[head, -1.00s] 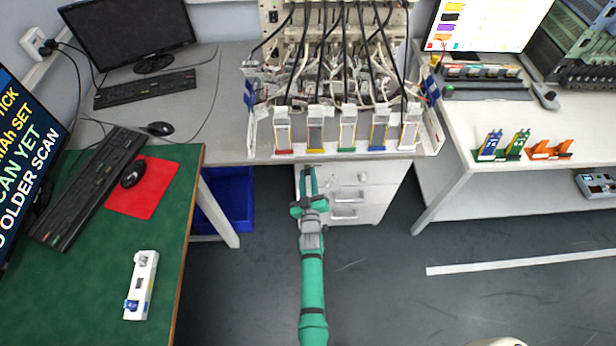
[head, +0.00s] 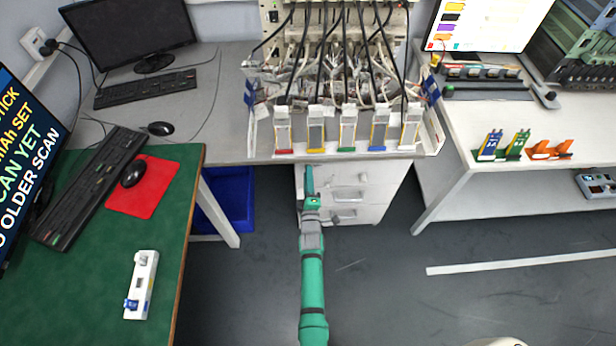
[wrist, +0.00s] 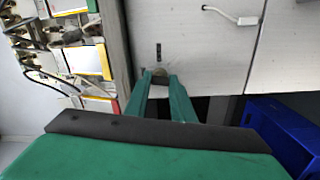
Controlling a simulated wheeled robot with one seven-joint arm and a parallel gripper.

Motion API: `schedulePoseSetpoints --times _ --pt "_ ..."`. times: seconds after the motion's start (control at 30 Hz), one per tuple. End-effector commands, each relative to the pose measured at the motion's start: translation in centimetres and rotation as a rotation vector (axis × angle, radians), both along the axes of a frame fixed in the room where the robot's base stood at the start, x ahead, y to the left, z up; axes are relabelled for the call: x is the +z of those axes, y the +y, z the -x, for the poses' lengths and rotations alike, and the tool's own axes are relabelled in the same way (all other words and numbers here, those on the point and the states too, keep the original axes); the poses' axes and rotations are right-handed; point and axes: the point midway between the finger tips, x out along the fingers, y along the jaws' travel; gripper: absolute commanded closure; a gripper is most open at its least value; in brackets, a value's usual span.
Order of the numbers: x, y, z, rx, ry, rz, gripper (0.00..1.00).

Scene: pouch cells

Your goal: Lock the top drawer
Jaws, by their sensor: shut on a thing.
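The white drawer unit (head: 372,190) stands under the bench, and its top drawer (head: 345,174) looks flush with the fronts below. My gripper (head: 309,170) reaches to the upper left of this drawer front. In the wrist view my gripper's fingertips (wrist: 160,76) are close together on the small lock key (wrist: 159,70) at the drawer front. The fingers mostly hide the key, so its exact angle is unclear. Small dark marks (wrist: 158,51) show on the front beside the lock. A drawer handle (wrist: 235,16) is farther along the front.
The bench edge (head: 240,157) overhangs the drawers, with several coloured cell holders (head: 316,135) along it. A blue bin (head: 232,200) stands left of the drawers. A green-topped table (head: 90,270) is at the left. Open floor (head: 400,290) lies right of my arm.

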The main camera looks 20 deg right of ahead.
Motion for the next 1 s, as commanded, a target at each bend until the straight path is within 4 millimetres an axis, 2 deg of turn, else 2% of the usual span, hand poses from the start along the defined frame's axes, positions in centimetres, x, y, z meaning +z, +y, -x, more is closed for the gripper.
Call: schedulePoseSetpoints --times 0.4,0.97,1.0 --pt "-0.02 0.33 -0.1 0.005 0.052 0.18 1.0" --pt "-0.05 0.41 -0.13 0.007 0.058 0.204 1.0" --pt "-0.05 0.42 -0.12 0.007 0.058 0.204 0.69"
